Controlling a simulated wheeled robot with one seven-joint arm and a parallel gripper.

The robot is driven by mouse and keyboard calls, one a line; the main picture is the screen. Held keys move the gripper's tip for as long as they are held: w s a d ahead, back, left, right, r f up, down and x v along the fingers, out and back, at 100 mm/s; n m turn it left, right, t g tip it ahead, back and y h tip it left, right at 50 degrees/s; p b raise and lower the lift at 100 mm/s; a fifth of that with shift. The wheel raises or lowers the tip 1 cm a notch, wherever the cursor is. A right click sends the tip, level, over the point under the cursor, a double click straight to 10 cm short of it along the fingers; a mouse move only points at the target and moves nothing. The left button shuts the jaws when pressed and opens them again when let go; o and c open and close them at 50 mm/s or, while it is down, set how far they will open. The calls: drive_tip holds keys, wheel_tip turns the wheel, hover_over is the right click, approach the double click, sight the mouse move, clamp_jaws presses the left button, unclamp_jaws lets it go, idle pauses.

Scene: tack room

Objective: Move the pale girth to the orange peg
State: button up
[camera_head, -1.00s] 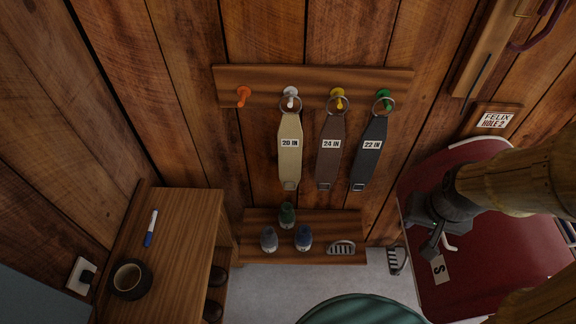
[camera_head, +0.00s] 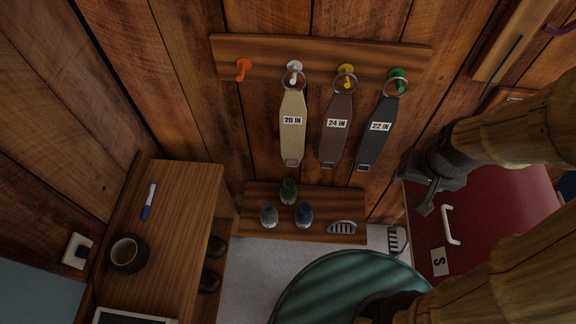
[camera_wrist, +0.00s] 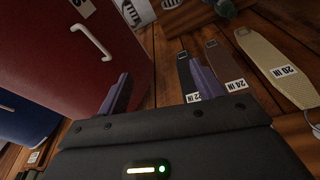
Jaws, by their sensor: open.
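The pale girth (camera_head: 293,128), labelled 20 IN, hangs by its ring from the white peg (camera_head: 294,68) on the wall rack. It also shows at the right of the wrist view (camera_wrist: 277,65). The orange peg (camera_head: 243,68) is at the rack's left end and is bare. A brown girth (camera_head: 335,128) labelled 24 IN hangs on the yellow peg (camera_head: 346,73), and a black girth (camera_head: 378,130) labelled 22 IN on the green peg (camera_head: 397,76). My gripper (camera_head: 428,198) is right of and below the girths, apart from them. Its two fingers are spread and empty in the wrist view (camera_wrist: 160,90).
A low wooden shelf (camera_head: 255,230) under the girths holds several bottles and a stirrup-like metal piece. A wooden cabinet (camera_head: 185,200) with a marker and a cup stands at left. A red chest (camera_head: 485,220) is behind my gripper. A green round top (camera_head: 330,290) is in front.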

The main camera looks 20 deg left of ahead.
sight(293, 120)
drive_tip(key=o, duration=0.6)
drive_tip(key=shift+w+a+f+n, duration=0.35)
drive_tip(key=shift+a+f+n, duration=0.1)
drive_tip(key=shift+a+f, duration=0.2)
drive_tip(key=shift+w+a+f+n, duration=0.3)
drive_tip(key=shift+a+f+n, duration=0.2)
drive_tip(key=shift+a, duration=0.1)
drive_tip(key=w+a+f+n+t+h, duration=0.1)
drive_tip(key=w+a+f+n+t, duration=0.1)
drive_tip(key=a+f+n, duration=0.6)
drive_tip(key=w+a+f+n+t+h, duration=0.1)
drive_tip(key=w+a+f+n+t, duration=0.15)
drive_tip(key=a+f+n, duration=0.5)
drive_tip(key=s+a+r+n+t+y, duration=0.1)
drive_tip(key=a+n+t+y, duration=0.1)
drive_tip(key=n, duration=0.5)
drive_tip(key=s+a+r+n+t+y, duration=0.1)
drive_tip(key=a+r+n+t+y, duration=0.1)
drive_tip(key=a+n+t, duration=0.3)
drive_tip(key=s+a+r+n+t+y+b, duration=0.1)
drive_tip(key=a+n+t+y, duration=0.1)
drive_tip(key=n, duration=0.7)
drive_tip(key=shift+s+a+r+t, duration=0.2)
drive_tip(key=shift+a+t, duration=0.15)
drive_tip(key=shift+a, duration=0.15)
drive_tip(key=shift+s+a+r+t, duration=0.15)
drive_tip(key=shift+a+t, duration=0.15)
drive_tip(key=shift+a, duration=0.2)
drive_tip(key=shift+w, duration=0.2)
